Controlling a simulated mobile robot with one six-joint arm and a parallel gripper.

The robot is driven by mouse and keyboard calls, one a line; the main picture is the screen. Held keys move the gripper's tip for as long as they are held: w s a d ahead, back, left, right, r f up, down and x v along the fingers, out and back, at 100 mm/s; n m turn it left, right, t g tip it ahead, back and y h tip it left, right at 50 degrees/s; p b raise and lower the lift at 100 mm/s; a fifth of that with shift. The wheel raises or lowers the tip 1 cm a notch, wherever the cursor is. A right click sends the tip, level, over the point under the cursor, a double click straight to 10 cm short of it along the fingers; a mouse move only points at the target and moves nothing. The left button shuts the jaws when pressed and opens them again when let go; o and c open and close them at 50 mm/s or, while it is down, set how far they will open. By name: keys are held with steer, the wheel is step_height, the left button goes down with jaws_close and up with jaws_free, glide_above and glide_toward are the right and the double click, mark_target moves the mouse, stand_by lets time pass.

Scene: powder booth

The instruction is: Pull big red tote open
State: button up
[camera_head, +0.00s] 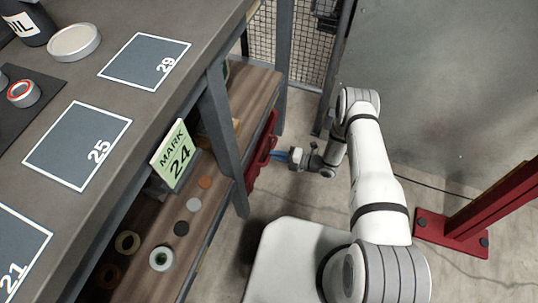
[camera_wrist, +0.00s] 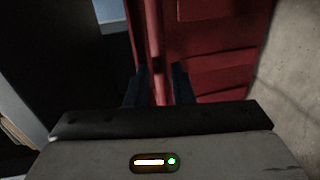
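A grey bench leg (camera_head: 223,140) stands left of the tote. The lower shelf (camera_head: 190,240) holds several round parts and a "MARK 24" sign (camera_head: 173,157). A red post base (camera_head: 450,232) stands on the floor at right. Concrete floor near the gripper is clear.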

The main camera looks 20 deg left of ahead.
steer(key=shift+b+x, duration=0.3)
steer(key=shift+x, duration=1.45)
jaws_close()
